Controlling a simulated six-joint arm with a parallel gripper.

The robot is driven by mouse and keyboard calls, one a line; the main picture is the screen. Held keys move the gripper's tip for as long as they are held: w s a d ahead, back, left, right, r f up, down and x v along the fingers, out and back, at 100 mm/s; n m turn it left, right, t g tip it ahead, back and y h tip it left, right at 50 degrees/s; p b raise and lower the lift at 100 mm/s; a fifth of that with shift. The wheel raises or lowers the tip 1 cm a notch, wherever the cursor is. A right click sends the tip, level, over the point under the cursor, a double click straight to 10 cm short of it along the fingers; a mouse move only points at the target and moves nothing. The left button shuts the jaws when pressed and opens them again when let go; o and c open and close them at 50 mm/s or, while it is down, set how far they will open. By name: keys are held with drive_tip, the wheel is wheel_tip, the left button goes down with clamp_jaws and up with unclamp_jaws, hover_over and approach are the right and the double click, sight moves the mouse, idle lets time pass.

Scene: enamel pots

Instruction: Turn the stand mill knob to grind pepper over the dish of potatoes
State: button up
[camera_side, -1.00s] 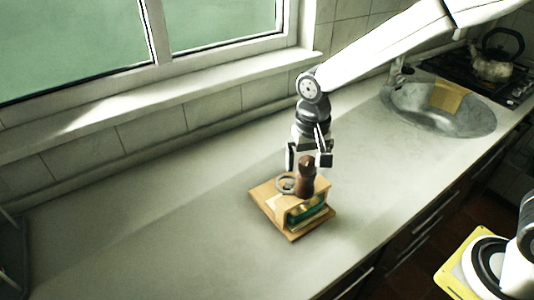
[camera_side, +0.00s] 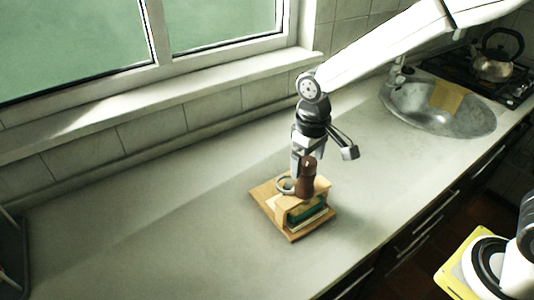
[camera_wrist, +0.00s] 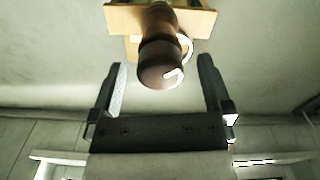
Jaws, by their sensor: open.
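The dark brown mill (camera_side: 307,176) stands upright in a light wooden stand (camera_side: 262,195) on the counter. In the wrist view its rounded knob end (camera_wrist: 160,72) lies in the gap between my fingers, with a pale curved piece beside it. My gripper (camera_side: 297,168) points down just behind the mill in the side view; its fingers are spread and show no clear contact with the knob. A green dish (camera_side: 308,213) sits low in the stand, partly covered by the upper shelf. I cannot make out potatoes in it.
A light ring (camera_side: 285,185) is beside the mill on the stand. The counter (camera_side: 160,225) around the stand is clear. A sink (camera_side: 435,115) and a kettle (camera_side: 495,62) are at the far right. A tiled wall and window sill (camera_side: 150,105) run behind.

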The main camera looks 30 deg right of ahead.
drive_tip(key=shift+n, duration=1.9)
drive_tip(key=shift+n, duration=0.3)
drive_tip(key=n, duration=0.2)
drive_tip(key=shift+n, duration=0.3)
drive_tip(key=n, duration=0.7)
drive_tip(key=c, duration=1.2)
